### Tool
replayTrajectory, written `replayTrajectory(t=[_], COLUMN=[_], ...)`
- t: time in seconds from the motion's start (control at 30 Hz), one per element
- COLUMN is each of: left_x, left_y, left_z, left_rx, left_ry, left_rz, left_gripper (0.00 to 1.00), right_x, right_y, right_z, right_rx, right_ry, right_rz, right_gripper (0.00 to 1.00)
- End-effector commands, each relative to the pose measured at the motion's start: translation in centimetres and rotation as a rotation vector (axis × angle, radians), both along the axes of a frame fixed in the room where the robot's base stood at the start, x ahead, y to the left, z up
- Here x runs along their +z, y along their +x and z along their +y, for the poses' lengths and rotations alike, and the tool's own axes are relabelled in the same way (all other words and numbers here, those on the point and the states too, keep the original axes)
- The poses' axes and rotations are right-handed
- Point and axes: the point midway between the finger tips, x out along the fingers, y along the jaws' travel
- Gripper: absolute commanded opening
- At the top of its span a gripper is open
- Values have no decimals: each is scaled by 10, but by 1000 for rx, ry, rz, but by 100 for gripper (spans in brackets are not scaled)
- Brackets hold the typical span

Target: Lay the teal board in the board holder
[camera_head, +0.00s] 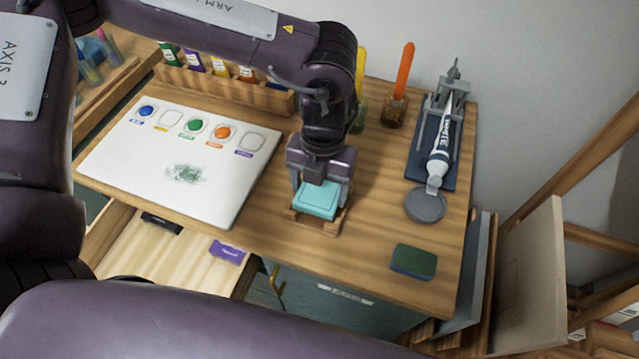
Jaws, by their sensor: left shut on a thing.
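The teal board (316,201) is a small flat square at the middle of the wooden table. My left gripper (322,187) points down over it and is shut on it, with a finger at each side. The wooden board holder (328,224) shows beneath and around the board's near edge. The board lies over the holder; I cannot tell whether it rests fully in it, since the gripper and board hide the inside. My right gripper is not in view.
A white palette board (215,195) with coloured wells lies to the left. A rack (205,82) of tubes stands behind it. A white tube in a dark stand (449,168) is at the right, with a green sponge (413,261) near the front edge. An open drawer (150,255) is at lower left.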

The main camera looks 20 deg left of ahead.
Motion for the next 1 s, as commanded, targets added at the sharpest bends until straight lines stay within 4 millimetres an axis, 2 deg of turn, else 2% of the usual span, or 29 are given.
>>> replayTrajectory(t=[0.37,0.4,0.57,0.87,1.0], left_x=[-8,-7,-7,-5,10], left_y=[0,0,0,1,3], left_z=[0,0,0,0,0], left_rx=[0,0,0,0,0], left_ry=[0,0,0,0,-2], left_rz=[1,0,0,-1,-4], left_gripper=[50,77,97,97,97], right_x=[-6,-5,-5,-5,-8], right_y=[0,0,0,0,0], right_z=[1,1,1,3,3], right_rx=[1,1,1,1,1], right_ry=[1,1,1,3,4], right_rz=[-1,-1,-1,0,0], right_gripper=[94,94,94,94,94])
